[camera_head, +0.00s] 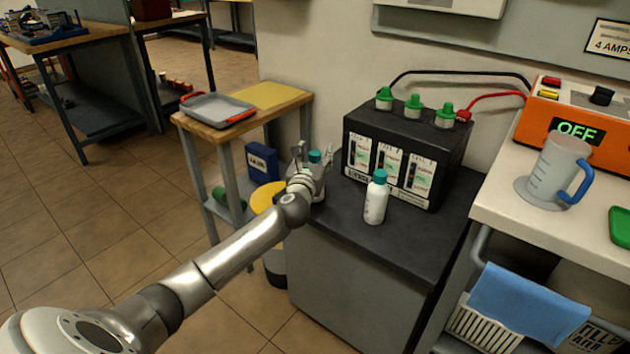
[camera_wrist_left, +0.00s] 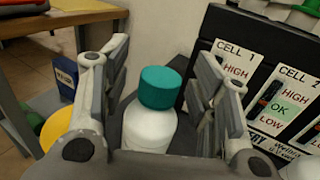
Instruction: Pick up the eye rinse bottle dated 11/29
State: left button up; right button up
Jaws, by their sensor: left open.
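Two white bottles with teal caps stand upright on the dark cabinet top. One bottle (camera_head: 376,200) stands in the open in front of the battery. The other bottle (camera_head: 315,157) is at the cabinet's left end, mostly hidden behind my left gripper (camera_head: 313,152). In the left wrist view this bottle (camera_wrist_left: 150,127) sits between the two spread fingers of my left gripper (camera_wrist_left: 162,70), with gaps on both sides. The gripper is open. No date is readable on either bottle. My right gripper is not in view.
A black battery (camera_head: 405,150) with green caps and cell labels stands just behind the bottles. A wooden side table (camera_head: 285,95) with a grey tray (camera_head: 217,110) is at left. A white counter (camera_head: 540,235) with a jug (camera_head: 556,170) and orange charger (camera_head: 575,125) is at right.

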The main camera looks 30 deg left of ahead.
pick_arm(q)
grip_shut()
dwell(0.3)
jog(key=shift+r, duration=0.15)
